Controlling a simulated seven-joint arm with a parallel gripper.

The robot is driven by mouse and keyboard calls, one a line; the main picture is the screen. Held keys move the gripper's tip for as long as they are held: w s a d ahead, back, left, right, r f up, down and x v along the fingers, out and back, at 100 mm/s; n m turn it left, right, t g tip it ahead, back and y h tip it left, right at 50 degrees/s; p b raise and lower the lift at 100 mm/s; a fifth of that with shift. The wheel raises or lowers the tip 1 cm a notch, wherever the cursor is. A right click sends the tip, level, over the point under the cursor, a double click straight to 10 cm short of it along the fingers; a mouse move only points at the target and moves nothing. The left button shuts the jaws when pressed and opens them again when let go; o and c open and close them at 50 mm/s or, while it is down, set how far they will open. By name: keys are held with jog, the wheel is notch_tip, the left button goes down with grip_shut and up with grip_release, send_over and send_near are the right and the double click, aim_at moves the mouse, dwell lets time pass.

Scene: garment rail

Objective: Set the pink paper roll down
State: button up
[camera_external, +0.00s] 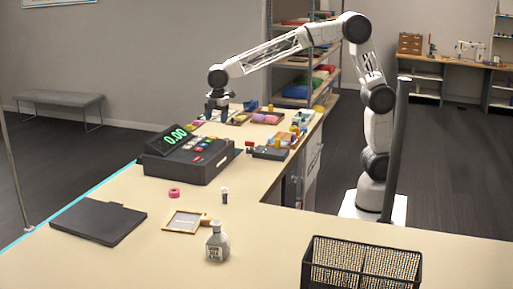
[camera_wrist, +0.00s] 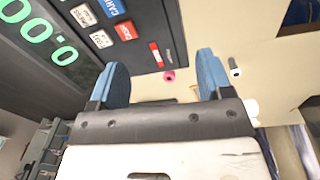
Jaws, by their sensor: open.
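The pink paper roll (camera_external: 174,193) rests on the counter in front of the cash register, in the external view. It also shows in the wrist view (camera_wrist: 169,75), small and distant, between my fingers in the picture but not held. My gripper (camera_external: 217,114) is up behind the register, well apart from the roll. Its two blue fingers (camera_wrist: 163,70) are spread open with nothing between them.
The cash register (camera_external: 190,158) stands between my gripper and the roll. A small dark-capped vial (camera_external: 225,195), a wooden frame (camera_external: 186,222), a grey bottle (camera_external: 217,244), a black folder (camera_external: 98,221) and a wire basket (camera_external: 362,264) stand or lie around the counter.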

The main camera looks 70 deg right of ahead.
jog(key=s+d+r+m+t, duration=0.15)
jog(key=s+d+m, duration=0.25)
jog(key=s+d, duration=0.6)
jog(key=s+d+r+m+g, duration=0.15)
jog(key=s+d+m, duration=0.25)
jog(key=s+d, duration=0.65)
jog(key=s+d+f+m+t, duration=0.1)
jog(key=s+d+f+m, duration=0.2)
jog(key=s+d, duration=0.4)
jog(key=s+d+f+m, duration=0.4)
jog(key=s+d, duration=0.3)
jog(key=s, duration=0.5)
jog(key=shift+s+d+f+m+t+h, duration=0.15)
jog(key=shift+s+f+m+t+h, duration=0.2)
jog(key=shift+m, duration=0.55)
